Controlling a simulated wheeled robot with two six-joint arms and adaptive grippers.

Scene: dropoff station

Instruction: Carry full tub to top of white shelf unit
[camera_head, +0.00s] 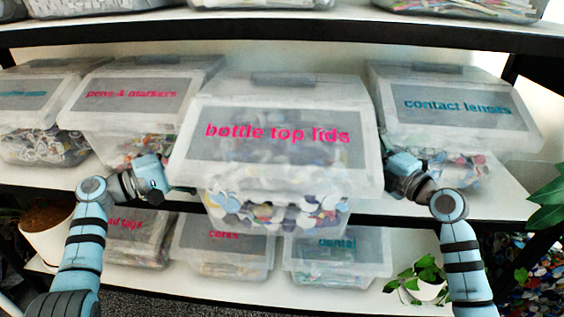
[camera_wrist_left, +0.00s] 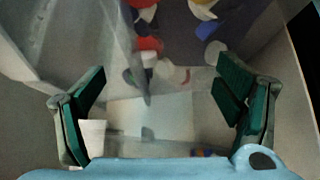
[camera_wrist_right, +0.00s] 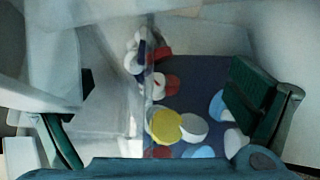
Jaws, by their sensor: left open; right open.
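The full tub (camera_head: 272,140) is clear plastic with a pink "bottle top lids" label and many coloured lids inside. It is at the middle shelf and its front stands out near the shelf's front edge. My left gripper (camera_head: 172,180) is at its left side and my right gripper (camera_head: 392,165) at its right side, both with fingertips partly hidden. In the left wrist view my left gripper (camera_wrist_left: 160,92) is open with clear plastic between its fingers. In the right wrist view my right gripper (camera_wrist_right: 158,108) is open, with lids showing through plastic between its fingers.
A "pens & markers" tub (camera_head: 140,97) stands left and a "contact lenses" tub (camera_head: 450,105) right. Several tubs, including "corks" (camera_head: 222,250), stand on the lower shelf. The upper shelf edge (camera_head: 300,32) runs above. Plants (camera_head: 428,285) are at lower right.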

